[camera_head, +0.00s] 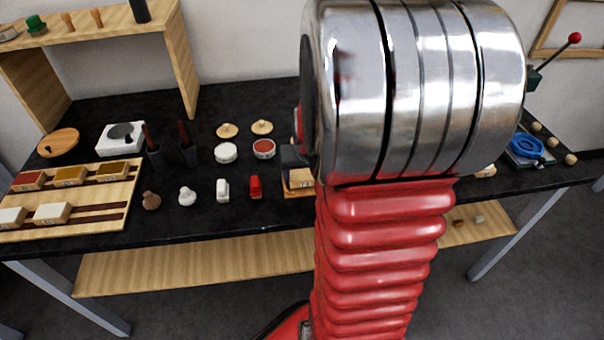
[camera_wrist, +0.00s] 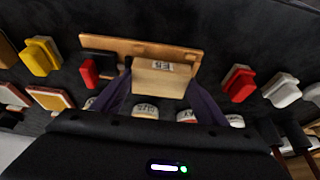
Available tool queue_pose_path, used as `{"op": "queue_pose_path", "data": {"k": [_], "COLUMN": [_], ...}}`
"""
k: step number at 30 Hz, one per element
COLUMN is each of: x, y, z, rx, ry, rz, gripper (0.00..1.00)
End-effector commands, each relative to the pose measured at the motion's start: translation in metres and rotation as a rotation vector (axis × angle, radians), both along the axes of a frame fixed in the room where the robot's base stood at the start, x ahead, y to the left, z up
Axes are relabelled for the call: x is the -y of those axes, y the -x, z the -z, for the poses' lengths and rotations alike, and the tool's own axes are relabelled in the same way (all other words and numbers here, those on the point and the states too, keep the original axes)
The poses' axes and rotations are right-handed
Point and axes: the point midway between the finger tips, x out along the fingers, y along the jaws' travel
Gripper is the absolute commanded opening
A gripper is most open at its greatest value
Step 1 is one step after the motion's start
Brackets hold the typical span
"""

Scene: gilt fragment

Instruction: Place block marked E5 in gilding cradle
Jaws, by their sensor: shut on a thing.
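The pale block marked E5 (camera_wrist: 160,82) is between the two purple fingers of my gripper (camera_wrist: 159,74), which is shut on it. Its marked face shows in the wrist view, and the block also shows in the head view (camera_head: 300,177). A light wooden piece, which looks like the gilding cradle (camera_wrist: 140,45), lies directly behind the block in the wrist view. Its wooden edge shows below the block in the head view (camera_head: 299,193). My arm hides much of this area in the head view. I cannot tell whether the block rests on the cradle or is held just above it.
A red piece (camera_head: 255,187) and a white piece (camera_head: 223,189) stand left of the cradle. Behind them are round tubs (camera_head: 226,153) and wooden lids. A wooden tray (camera_head: 107,207) with several blocks lies at far left. A blue ring (camera_head: 526,146) is at right.

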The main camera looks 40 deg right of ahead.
Motion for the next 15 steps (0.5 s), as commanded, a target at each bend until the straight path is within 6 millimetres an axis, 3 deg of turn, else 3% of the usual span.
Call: {"op": "queue_pose_path", "data": {"k": [14, 15], "x": [-0.001, -0.001], "y": [0.002, 0.002], "z": [0.012, 0.012], "rx": [-0.005, -0.006], "ry": [-0.005, -0.005], "rz": [0.002, 0.003], "gripper": [0.4, 0.69]}}
